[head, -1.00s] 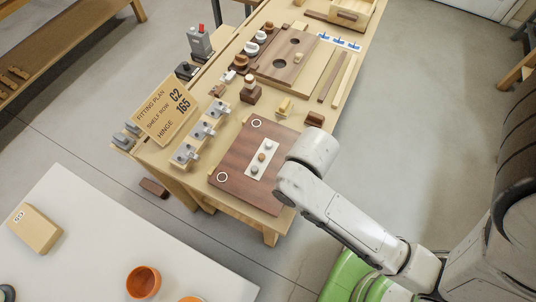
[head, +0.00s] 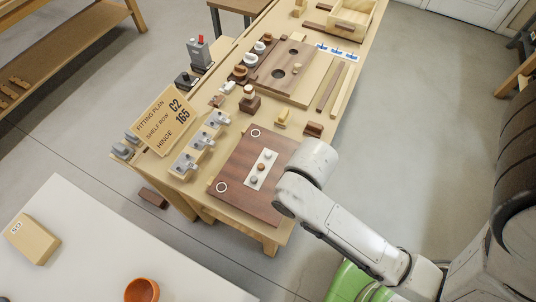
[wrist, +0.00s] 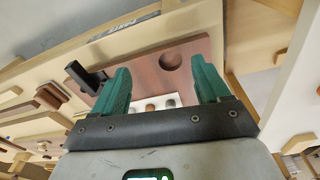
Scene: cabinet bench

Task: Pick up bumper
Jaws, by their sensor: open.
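The likely bumpers are several small round pieces on a white strip (head: 264,157), which lies on a dark brown panel (head: 240,181) at the near end of the bench. The middle one, an orange-brown piece (head: 261,167), has grey ones on either side. In the wrist view the strip (wrist: 141,104) and the brown panel (wrist: 190,50) show beyond my gripper (wrist: 163,80). Its teal fingers are spread wide and empty, with the strip seen between them, partly hidden by the gripper body. In the head view my arm hides the gripper.
A board with holes (head: 285,70) and a wooden box (head: 352,18) are farther along the bench. A white table (head: 90,250) with an orange bowl (head: 141,290) is at lower left.

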